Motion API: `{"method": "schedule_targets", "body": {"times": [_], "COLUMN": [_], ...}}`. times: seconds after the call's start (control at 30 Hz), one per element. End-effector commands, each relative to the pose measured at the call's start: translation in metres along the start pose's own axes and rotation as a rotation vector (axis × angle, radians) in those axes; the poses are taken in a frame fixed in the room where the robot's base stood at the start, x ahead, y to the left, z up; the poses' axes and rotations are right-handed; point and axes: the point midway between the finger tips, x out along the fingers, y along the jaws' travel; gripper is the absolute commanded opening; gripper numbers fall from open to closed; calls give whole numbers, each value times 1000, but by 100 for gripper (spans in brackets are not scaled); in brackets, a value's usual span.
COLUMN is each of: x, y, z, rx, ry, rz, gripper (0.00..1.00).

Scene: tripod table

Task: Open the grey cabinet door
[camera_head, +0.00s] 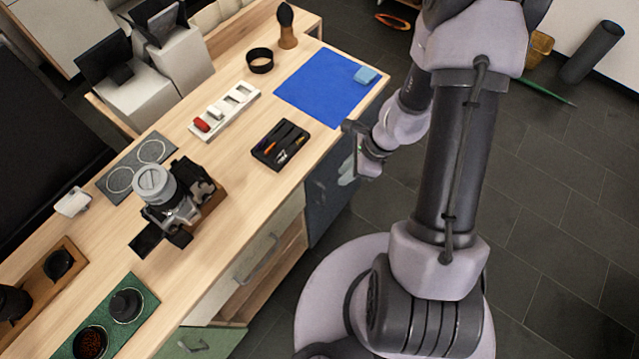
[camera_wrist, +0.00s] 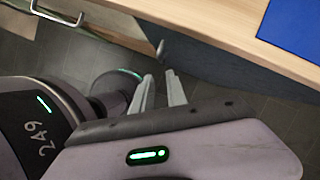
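The grey cabinet door (camera_head: 325,200) is a dark blue-grey panel under the right end of the wooden table. It looks closed or nearly so; I cannot tell exactly. In the wrist view it is the dark panel (camera_wrist: 235,68) below the tabletop edge. A small grey handle (camera_wrist: 161,48) shows near the panel's left end. My gripper (camera_head: 346,172) is beside the door, below the table edge. In the wrist view its two grey fingers (camera_wrist: 158,76) are apart with nothing between them. The handle is just beyond their tips, with no clear contact.
A pale drawer front with a metal handle (camera_head: 260,258) and a green door (camera_head: 200,343) lie further left under the table. The tabletop holds a blue mat (camera_head: 315,88), a black tray (camera_head: 280,145) and a camera (camera_head: 172,200). The tiled floor to the right is mostly free.

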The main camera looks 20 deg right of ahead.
Motion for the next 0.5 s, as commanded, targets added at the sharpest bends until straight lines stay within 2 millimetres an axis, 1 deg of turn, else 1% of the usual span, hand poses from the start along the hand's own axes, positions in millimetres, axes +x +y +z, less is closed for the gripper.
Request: {"method": "schedule_targets", "body": {"times": [0.03,0.1,0.2,0.4,0.5], "x": [23,44,70,113,128], "y": [1,1,1,1,1], "z": [-3,-3,-3,-2,-1], "rx": [-2,-3,-4,-5,-5], "ry": [-1,-1,0,-1,-1], "rz": [4,4,4,4,3], "gripper": [18,18,18,18,18]}}
